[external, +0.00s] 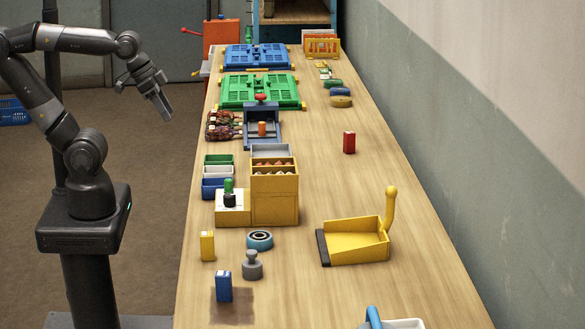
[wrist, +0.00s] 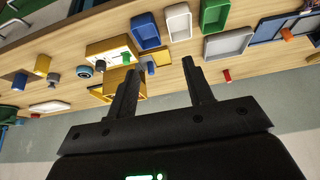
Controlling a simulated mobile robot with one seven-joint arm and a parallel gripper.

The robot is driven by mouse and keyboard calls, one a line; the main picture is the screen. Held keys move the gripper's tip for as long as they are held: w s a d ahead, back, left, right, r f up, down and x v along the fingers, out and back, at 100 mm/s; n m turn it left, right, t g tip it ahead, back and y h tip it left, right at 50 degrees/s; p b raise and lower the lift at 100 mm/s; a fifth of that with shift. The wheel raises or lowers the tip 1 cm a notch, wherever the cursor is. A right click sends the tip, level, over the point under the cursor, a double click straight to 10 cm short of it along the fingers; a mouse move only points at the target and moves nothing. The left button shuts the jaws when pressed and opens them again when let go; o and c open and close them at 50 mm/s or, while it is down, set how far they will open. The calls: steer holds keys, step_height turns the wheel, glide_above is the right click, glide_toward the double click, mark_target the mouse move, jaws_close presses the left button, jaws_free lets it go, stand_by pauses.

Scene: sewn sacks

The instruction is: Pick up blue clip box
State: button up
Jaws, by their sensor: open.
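A small upright blue box (external: 223,287), which I take as the blue clip box, stands near the front left edge of the wooden table in the external view. It also shows at the far left of the wrist view (wrist: 19,80). My gripper (external: 164,105) is raised beyond the table's left side, far from that box. Its two fingers (wrist: 163,66) are apart in the wrist view with nothing between them.
A yellow box (external: 207,246), grey weight (external: 252,266) and dark ring (external: 260,240) stand close to the blue box. Farther back are a yellow bin unit (external: 275,207) and small trays (external: 219,160). A yellow dustpan (external: 356,247) lies to the right.

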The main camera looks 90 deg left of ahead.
steer(key=w+d+r+g, duration=0.1)
steer(key=w+d+r, duration=0.4)
steer(key=w+d, duration=0.5)
steer(key=w+d+m+g, duration=0.1)
steer(key=w+d, duration=0.3)
steer(key=d, duration=0.3)
steer(key=w+d+g, duration=0.1)
steer(key=w+d, duration=0.4)
steer(key=d, duration=0.3)
steer(key=g, duration=0.3)
glide_above(223, 273)
steer(key=f, duration=1.3)
steer(key=shift+w+d+f, duration=0.15)
steer(key=shift+w+f, duration=0.1)
steer(key=shift+s+d+f, duration=0.1)
steer(key=shift+d+f, duration=0.05)
steer(key=shift+f, duration=0.25)
step_height(223, 273, down, 5)
steer(key=shift+r, duration=0.2)
steer(key=f, duration=0.5)
steer(key=shift+s+a+f, duration=0.15)
steer(key=shift+a+f, duration=0.05)
steer(key=shift+f, duration=0.1)
